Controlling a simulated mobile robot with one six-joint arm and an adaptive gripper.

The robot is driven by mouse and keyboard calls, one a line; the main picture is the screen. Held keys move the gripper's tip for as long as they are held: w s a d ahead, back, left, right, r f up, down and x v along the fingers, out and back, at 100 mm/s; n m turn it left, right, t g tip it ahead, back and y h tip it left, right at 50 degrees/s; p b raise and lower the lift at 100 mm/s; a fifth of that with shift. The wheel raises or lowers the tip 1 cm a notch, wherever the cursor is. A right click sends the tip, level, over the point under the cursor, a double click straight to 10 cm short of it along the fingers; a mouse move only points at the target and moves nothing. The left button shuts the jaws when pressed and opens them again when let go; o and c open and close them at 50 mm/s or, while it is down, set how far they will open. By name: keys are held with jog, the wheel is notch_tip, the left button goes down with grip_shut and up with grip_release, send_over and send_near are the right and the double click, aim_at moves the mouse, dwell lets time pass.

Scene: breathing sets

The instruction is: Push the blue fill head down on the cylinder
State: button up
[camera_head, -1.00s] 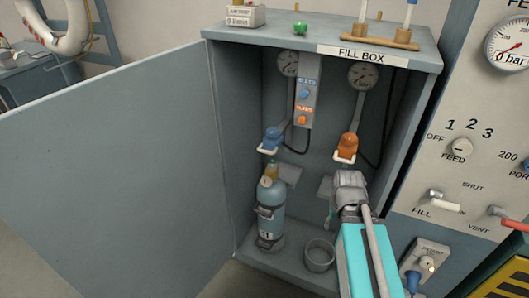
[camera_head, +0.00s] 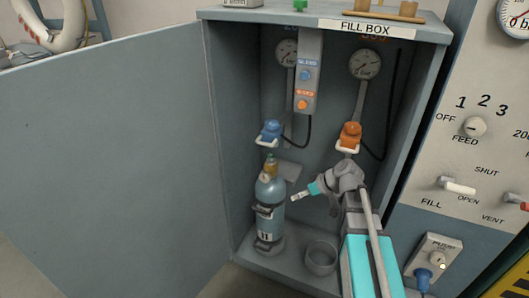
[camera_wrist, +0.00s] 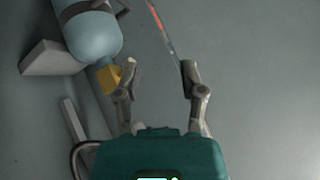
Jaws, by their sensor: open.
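The blue fill head (camera_head: 270,132) with a pale handle hangs inside the fill box, above the cylinder. The blue-grey cylinder (camera_head: 270,205) stands upright on the box floor at the left. Its brass-yellow valve (camera_head: 270,166) is below the fill head, with a visible gap between them. My gripper (camera_head: 295,197) is just right of the cylinder, below valve height. In the wrist view my gripper (camera_wrist: 160,68) has its fingers spread with nothing between them. There the cylinder (camera_wrist: 92,32) is at upper left, and the yellow valve (camera_wrist: 108,76) shows beside the left finger; contact cannot be told.
An orange fill head (camera_head: 349,135) hangs to the right, above my arm. A round cup (camera_head: 321,257) stands on the box floor. The open door (camera_head: 110,160) bounds the left side. A button box (camera_head: 308,75) hangs between the gauges.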

jog(key=w+a+r+n+t+y+b, duration=0.1)
jog(key=w+a+r+n+y, duration=0.15)
jog(key=w+r+y, duration=0.2)
jog(key=n+t+y+b, duration=0.2)
jog(key=n+t+y, duration=0.1)
jog(key=n+y, duration=0.15)
send_near(262, 143)
jog(key=shift+s+d+r+h, duration=0.1)
jog(key=shift+s+d+h, duration=0.05)
jog(key=shift+d, duration=0.45)
jog(key=shift+s+d+r+h, duration=0.1)
jog(key=shift+s+d+h, duration=0.1)
jog(key=shift+d, duration=0.4)
jog(key=shift+s+d+r+h, duration=0.1)
jog(key=shift+s+d+h, duration=0.05)
jog(key=shift+d, duration=0.45)
jog(key=shift+a, duration=0.2)
jog(key=x, duration=1.3)
jog(key=shift+w+a+f, duration=0.1)
jog(key=shift+a+f, duration=0.05)
jog(key=shift+a, duration=0.1)
jog(key=shift+c, duration=0.3)
grip_shut()
